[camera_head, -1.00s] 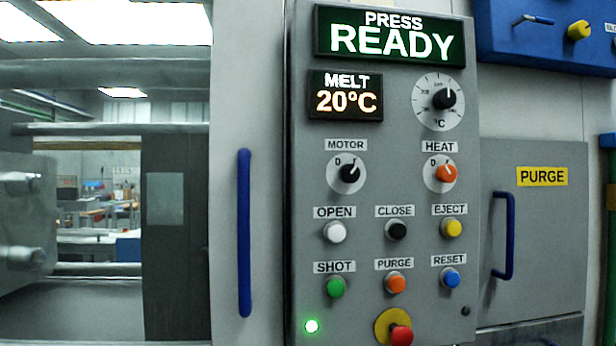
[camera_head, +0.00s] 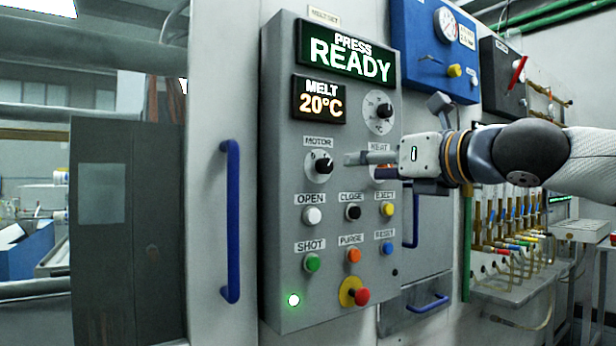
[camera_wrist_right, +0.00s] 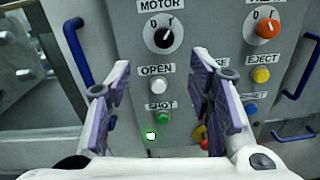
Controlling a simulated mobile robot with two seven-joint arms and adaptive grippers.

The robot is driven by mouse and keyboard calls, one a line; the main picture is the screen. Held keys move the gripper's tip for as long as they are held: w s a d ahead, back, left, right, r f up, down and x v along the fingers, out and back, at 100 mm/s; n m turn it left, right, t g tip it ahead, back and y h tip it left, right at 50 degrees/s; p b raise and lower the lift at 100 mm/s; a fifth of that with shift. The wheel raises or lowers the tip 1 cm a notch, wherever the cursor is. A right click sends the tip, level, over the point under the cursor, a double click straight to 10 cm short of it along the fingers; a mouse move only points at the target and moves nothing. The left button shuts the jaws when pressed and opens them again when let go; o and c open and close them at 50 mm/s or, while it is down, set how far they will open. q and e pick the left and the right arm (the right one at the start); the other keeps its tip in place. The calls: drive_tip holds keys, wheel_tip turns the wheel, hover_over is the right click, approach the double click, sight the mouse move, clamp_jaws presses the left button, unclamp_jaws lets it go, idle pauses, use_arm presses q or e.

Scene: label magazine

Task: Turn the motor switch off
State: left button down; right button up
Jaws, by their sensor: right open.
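The motor switch is a black knob (camera_head: 318,167) on a white disc under the MOTOR label. In the head view its white pointer is turned to the upper right. In the right wrist view the knob (camera_wrist_right: 163,37) shows top centre, its pointer up and right. My right gripper (camera_head: 352,158) comes in from the right, its fingertips just right of the knob and in front of the panel, with nothing held. In the wrist view its two fingers (camera_wrist_right: 161,82) are spread apart, and the knob lies beyond and between them. My left gripper is not in view.
Several push buttons and a red emergency button (camera_head: 361,297) sit below. The display (camera_head: 346,55) reads PRESS READY. A blue handle (camera_head: 231,221) stands left of the panel (camera_head: 290,240).

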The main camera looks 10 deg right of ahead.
drive_tip(key=b, duration=0.1)
approach(328, 165)
drive_tip(key=w, duration=0.4)
drive_tip(key=w+a+p, duration=0.1)
drive_tip(key=w, duration=0.1)
drive_tip(key=w+a, duration=0.1)
drive_tip(key=shift+w+a+r, duration=0.2)
drive_tip(key=shift+a+r, duration=0.05)
drive_tip(key=shift+r, duration=0.15)
drive_tip(key=shift+w+a+f, duration=0.1)
drive_tip(key=shift+w+f, duration=0.1)
drive_tip(key=shift+w, duration=0.2)
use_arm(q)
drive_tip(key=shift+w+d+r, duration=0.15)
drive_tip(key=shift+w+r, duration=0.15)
use_arm(e)
drive_tip(key=shift+f, duration=0.2)
clamp_jaws()
